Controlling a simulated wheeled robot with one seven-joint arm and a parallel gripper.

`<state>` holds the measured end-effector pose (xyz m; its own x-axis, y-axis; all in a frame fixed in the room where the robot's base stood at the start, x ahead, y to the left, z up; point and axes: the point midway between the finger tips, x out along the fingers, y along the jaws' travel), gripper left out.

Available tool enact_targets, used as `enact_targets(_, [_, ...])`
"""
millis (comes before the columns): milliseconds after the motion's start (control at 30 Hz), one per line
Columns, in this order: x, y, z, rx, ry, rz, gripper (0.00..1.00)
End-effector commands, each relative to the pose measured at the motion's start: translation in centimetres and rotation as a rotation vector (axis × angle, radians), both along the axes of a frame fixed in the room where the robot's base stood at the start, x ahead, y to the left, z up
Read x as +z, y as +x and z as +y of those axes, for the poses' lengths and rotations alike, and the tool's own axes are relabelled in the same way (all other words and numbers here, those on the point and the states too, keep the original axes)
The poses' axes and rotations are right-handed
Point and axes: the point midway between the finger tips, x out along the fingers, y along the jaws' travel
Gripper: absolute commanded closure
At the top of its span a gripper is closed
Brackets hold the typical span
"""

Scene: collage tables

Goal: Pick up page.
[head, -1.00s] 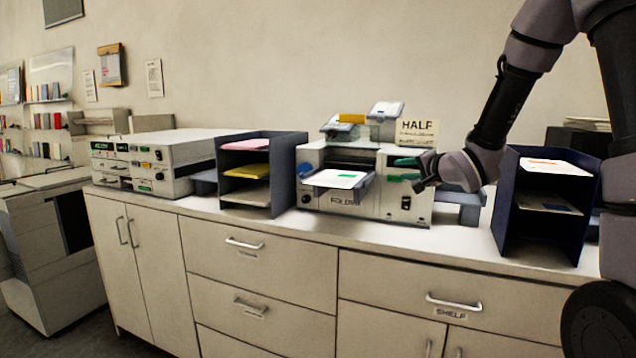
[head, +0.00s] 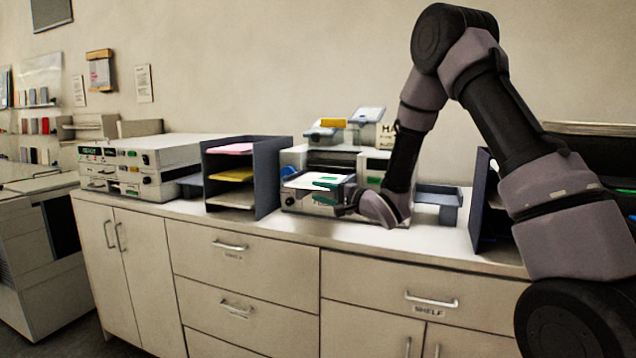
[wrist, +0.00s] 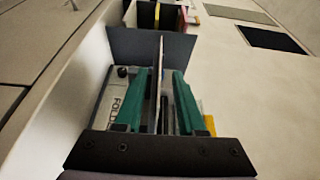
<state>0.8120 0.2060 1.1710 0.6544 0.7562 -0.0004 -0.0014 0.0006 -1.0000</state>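A white page (head: 301,180) lies on the front tray of the folding machine (head: 294,157), which is marked "FOLD" in the wrist view (wrist: 113,108). My gripper (head: 318,190) is at the right side of this tray, turned on its side. One green finger shows above the page and the other lower, near tray level. In the wrist view my gripper (wrist: 161,75) is open, with a gap between the fingers. A thin pale edge (wrist: 158,50) stands between them, apart from both. I cannot tell how much of that edge is page and how much is tray.
A dark sorter (head: 263,165) with pink, yellow and pale sheets stands left of the machine. A beige device (head: 150,160) is farther left. A grey ledge (head: 437,197) and another dark sorter (head: 485,205) are to the right. The counter front (head: 290,231) is clear.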

Motion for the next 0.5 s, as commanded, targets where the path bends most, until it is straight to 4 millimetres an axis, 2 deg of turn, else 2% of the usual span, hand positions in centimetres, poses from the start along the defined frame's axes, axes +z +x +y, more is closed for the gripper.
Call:
enact_targets(200, [0.0,2.0,2.4,0.004,-0.001,-0.003,0.61])
enact_targets(500, [0.1,2.7,3.1,0.000,0.000,-0.001,0.61])
